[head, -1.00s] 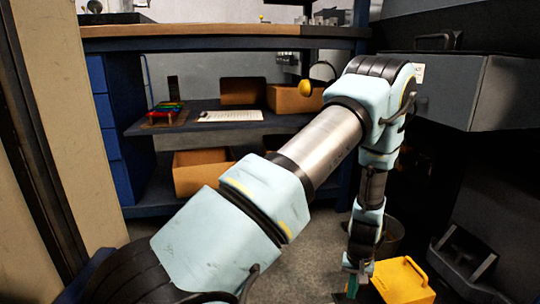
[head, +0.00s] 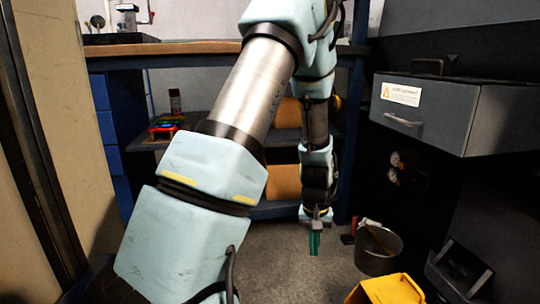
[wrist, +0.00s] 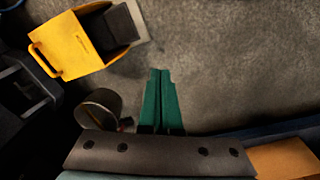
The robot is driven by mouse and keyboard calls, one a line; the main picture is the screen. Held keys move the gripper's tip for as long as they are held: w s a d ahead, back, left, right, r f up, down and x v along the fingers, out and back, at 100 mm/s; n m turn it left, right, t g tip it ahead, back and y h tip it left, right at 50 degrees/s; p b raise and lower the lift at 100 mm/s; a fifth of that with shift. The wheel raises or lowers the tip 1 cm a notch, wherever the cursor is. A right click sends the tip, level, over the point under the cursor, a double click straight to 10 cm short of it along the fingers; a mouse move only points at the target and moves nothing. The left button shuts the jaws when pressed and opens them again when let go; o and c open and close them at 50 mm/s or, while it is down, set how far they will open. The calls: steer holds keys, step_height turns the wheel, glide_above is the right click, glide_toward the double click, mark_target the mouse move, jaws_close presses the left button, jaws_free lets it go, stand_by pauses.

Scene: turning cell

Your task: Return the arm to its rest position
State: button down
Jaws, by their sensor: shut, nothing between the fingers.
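My gripper (head: 314,243) hangs pointing down at the end of my arm, above the bare grey floor, in the middle of the head view. In the wrist view its green fingers (wrist: 160,100) lie together, shut with nothing between them. My pale blue arm reaches up from the bottom left of the head view, bends at the top and drops to the gripper. The gripper is apart from everything around it.
A metal bucket (head: 378,250) and a yellow container (head: 388,291) stand on the floor to the right. A dark grey cabinet (head: 450,112) juts out above. The workbench (head: 160,47) with cardboard boxes (head: 286,182) on its shelves is behind the arm. Open floor lies around the gripper.

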steer(key=s+a+r+n+p, duration=0.1)
steer(key=s+a+r, duration=0.2)
steer(key=a+r, duration=0.3)
steer(key=s+a+r+t+p, duration=0.1)
steer(key=s+a+r, duration=0.2)
steer(key=a+r, duration=0.35)
steer(key=s+a+r+n+p, duration=0.1)
steer(key=s+a+r, duration=0.1)
steer(key=a+r, duration=0.45)
step_height(320, 180, up, 36)
steer(key=p, duration=3.8)
steer(key=shift+d+r+m, duration=0.15)
steer(key=shift+r+m, duration=0.1)
steer(key=shift+m, duration=0.05)
steer(key=shift+d, duration=0.1)
